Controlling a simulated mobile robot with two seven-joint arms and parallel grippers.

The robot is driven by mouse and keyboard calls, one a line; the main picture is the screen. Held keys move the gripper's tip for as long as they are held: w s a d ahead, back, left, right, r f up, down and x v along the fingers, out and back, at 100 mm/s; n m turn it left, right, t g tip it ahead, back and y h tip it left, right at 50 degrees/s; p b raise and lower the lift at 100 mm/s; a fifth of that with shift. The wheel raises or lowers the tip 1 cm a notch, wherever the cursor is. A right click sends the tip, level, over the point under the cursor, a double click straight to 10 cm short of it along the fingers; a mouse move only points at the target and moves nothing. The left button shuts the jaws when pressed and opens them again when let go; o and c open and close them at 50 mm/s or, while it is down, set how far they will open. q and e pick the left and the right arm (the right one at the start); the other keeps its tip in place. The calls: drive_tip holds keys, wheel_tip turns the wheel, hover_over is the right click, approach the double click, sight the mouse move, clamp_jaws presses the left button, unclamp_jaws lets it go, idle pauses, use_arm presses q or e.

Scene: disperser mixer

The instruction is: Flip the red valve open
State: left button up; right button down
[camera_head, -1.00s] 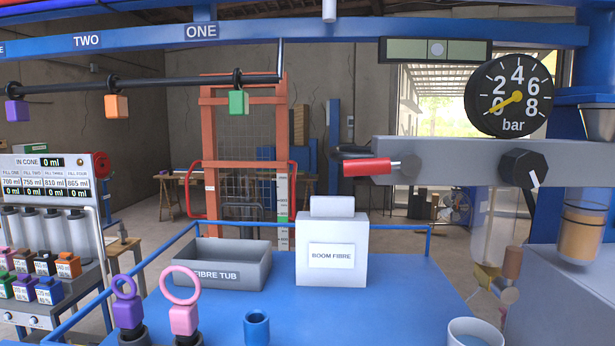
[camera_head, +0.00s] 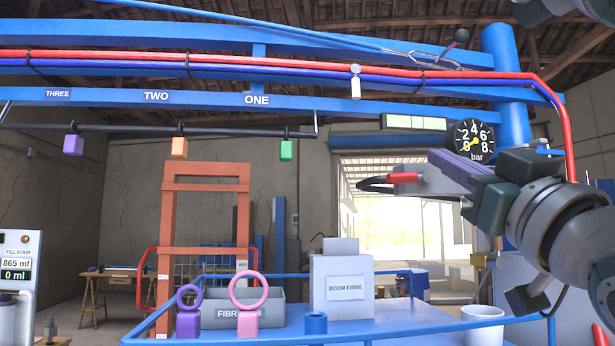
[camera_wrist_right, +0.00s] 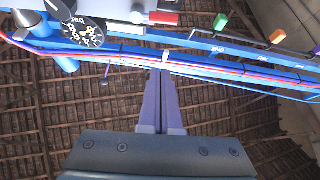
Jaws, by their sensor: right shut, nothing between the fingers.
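The red valve handle (camera_head: 404,178) lies level on the left end of the grey bar below the pressure gauge. In the head view, my right gripper (camera_head: 434,156) is at the bar's height, in front of it, with its purple fingers pointing left. It covers part of the bar. The fingers are shut and empty. In the right wrist view the red handle (camera_wrist_right: 163,18) shows at the top, beyond and apart from the closed fingertips (camera_wrist_right: 161,74). I cannot tell how far apart they are in depth. My left gripper is not in view.
The gauge (camera_head: 474,141) stands above the bar. Blue beams with red and blue hoses (camera_head: 290,68) run overhead. A lever with a black ball (camera_head: 461,36) is on them. Below are the boom fibre box (camera_head: 342,285), the fibre tub (camera_head: 275,295) and a white cup (camera_head: 482,322).

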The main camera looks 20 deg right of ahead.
wheel_tip(320, 180, up, 6)
drive_tip(key=f+p, duration=0.1)
drive_tip(key=p, duration=0.6)
hover_over(408, 178)
drive_tip(key=s+a, duration=0.2)
drive_tip(key=s, duration=0.1)
drive_tip(key=shift+w+d+f+p, duration=0.15)
drive_tip(key=shift+w+f+p, duration=0.1)
drive_tip(key=shift+f, duration=0.4)
drive_tip(key=shift+w+d+f+p, duration=0.15)
drive_tip(key=shift+w+f, duration=0.05)
drive_tip(key=shift+f, duration=0.5)
drive_tip(key=shift+w+d+f+p, duration=0.15)
drive_tip(key=shift+w+f+p, duration=0.1)
drive_tip(key=shift+f, duration=0.4)
drive_tip(key=shift+f+n+y, duration=0.2)
drive_tip(key=shift+n+y, duration=0.4)
drive_tip(key=shift+n, duration=0.2)
